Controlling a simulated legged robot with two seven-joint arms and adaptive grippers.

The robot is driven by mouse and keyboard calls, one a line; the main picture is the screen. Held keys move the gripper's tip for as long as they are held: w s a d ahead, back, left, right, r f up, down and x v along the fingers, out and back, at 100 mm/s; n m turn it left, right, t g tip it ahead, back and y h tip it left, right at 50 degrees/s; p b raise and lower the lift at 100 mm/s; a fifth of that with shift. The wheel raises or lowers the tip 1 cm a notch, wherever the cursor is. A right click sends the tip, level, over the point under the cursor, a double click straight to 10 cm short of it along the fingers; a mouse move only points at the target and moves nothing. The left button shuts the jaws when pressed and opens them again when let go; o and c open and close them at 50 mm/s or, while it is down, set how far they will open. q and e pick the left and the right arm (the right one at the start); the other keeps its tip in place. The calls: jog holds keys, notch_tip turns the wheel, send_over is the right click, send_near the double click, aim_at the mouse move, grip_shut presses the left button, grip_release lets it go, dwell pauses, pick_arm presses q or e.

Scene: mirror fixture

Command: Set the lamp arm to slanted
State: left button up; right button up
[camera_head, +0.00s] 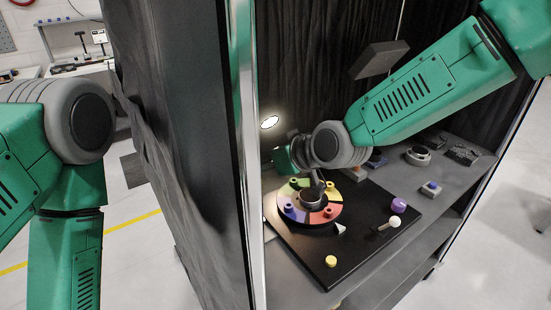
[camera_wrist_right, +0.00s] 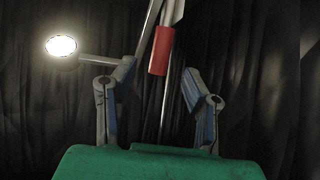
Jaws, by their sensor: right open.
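The lit round lamp head (camera_head: 269,122) shows against the dark curtain, left of my right gripper (camera_head: 283,157). In the right wrist view the glowing lamp head (camera_wrist_right: 60,45) is at upper left, on a short bar that runs right to behind the left finger. A metal rod with a red sleeve (camera_wrist_right: 161,50) leans a little to the right at its top. My right gripper (camera_wrist_right: 158,78) is open, its fingers on either side of the rod's line below the sleeve; I cannot tell whether they touch anything. The left arm shows, but its gripper is out of view.
A black board (camera_head: 330,271) carries a ring of coloured segments (camera_head: 296,213), a yellow knob (camera_head: 331,261), a purple knob (camera_head: 399,205) and a white-tipped lever (camera_head: 394,222). Small devices, including a grey round one (camera_head: 418,155), stand on the shelf behind. A dark curtained side wall (camera_head: 180,130) separates my arms.

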jog(key=v, duration=0.5)
jog(key=shift+d, duration=0.15)
